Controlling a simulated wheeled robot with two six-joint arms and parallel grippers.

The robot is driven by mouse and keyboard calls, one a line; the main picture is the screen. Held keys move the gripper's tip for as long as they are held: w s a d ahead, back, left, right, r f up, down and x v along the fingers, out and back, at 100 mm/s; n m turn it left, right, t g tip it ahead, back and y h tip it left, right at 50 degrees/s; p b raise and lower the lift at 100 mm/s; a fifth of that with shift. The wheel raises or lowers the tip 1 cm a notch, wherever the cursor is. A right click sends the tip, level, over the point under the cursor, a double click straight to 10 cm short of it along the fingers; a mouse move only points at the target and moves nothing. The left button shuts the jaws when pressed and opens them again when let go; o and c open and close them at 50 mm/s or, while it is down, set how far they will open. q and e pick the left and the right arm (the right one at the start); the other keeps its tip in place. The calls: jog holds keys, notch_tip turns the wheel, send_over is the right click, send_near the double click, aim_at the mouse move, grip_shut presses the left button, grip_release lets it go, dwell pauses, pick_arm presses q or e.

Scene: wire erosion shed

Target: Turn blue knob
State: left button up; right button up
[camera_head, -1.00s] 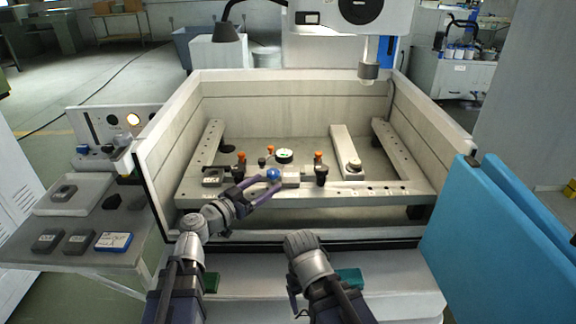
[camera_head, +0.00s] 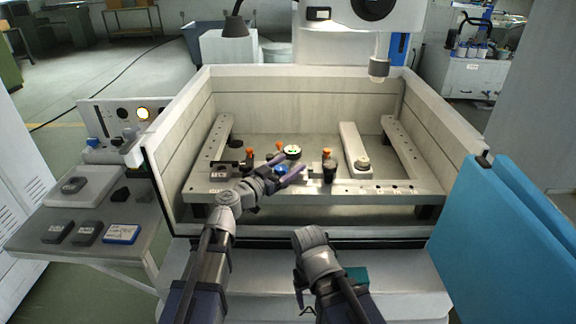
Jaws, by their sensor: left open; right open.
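The blue knob (camera_head: 281,169) sits on the front rail inside the machine tank, partly hidden by my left gripper. My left gripper (camera_head: 294,162) is open, with its two purple fingers reaching over the rail. The knob shows between the fingers, and the tips extend past it. I cannot tell whether a finger touches it. My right gripper (camera_head: 300,292) is low in front of the tank, away from the knob, and mostly hidden by its own wrist.
Orange-topped fittings (camera_head: 327,154) and a round dial (camera_head: 292,152) stand close to the knob. The tank's front wall (camera_head: 330,233) lies below the rail. Blue panels (camera_head: 500,240) stand at right. A side table (camera_head: 70,252) with small boxes is at left.

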pick_arm(q)
jog(key=shift+c, duration=0.2)
grip_shut()
dwell(0.5)
